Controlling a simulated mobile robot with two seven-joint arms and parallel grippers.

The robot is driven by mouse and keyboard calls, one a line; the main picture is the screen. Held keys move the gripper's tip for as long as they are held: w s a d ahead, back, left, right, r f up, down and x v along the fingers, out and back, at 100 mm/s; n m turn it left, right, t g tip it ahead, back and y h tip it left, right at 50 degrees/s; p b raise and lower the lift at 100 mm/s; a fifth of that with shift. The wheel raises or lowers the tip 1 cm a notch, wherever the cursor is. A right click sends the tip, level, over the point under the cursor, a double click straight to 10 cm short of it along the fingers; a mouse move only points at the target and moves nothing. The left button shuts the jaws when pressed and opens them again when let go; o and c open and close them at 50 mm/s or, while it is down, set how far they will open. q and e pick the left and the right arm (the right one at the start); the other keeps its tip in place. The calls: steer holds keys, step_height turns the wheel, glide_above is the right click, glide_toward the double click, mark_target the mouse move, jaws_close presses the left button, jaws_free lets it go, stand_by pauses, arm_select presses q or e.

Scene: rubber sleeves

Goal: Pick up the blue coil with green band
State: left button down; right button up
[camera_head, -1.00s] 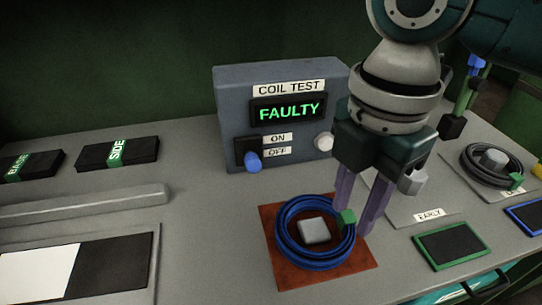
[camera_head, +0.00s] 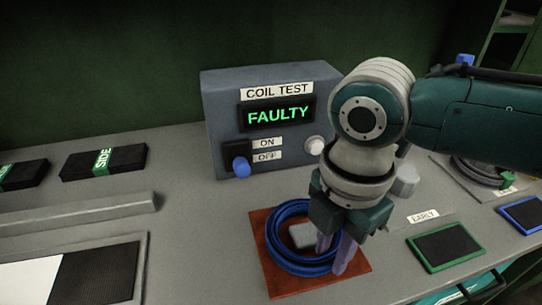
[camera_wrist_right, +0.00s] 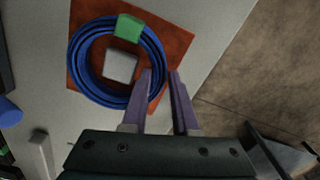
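The blue coil (camera_head: 276,249) lies on a reddish-brown square pad (camera_head: 284,287), around a grey block (camera_head: 302,236). In the right wrist view the coil (camera_wrist_right: 87,78) shows its green band (camera_wrist_right: 130,27) at the top. In the head view the band is hidden behind my right gripper. My right gripper (camera_head: 334,260) points down at the coil's right side, its purple fingers apart. My left gripper is not in view.
The coil test box (camera_head: 226,125) stands behind the pad and its screen (camera_head: 278,114) reads FAULTY. A switch with a blue knob (camera_head: 241,167) and a white knob (camera_head: 314,146) are on its front. A green-framed tray (camera_head: 446,246) and another coil (camera_head: 480,172) lie at right.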

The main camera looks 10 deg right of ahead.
jaws_close()
steer(key=shift+r, duration=0.1)
stand_by(1.0)
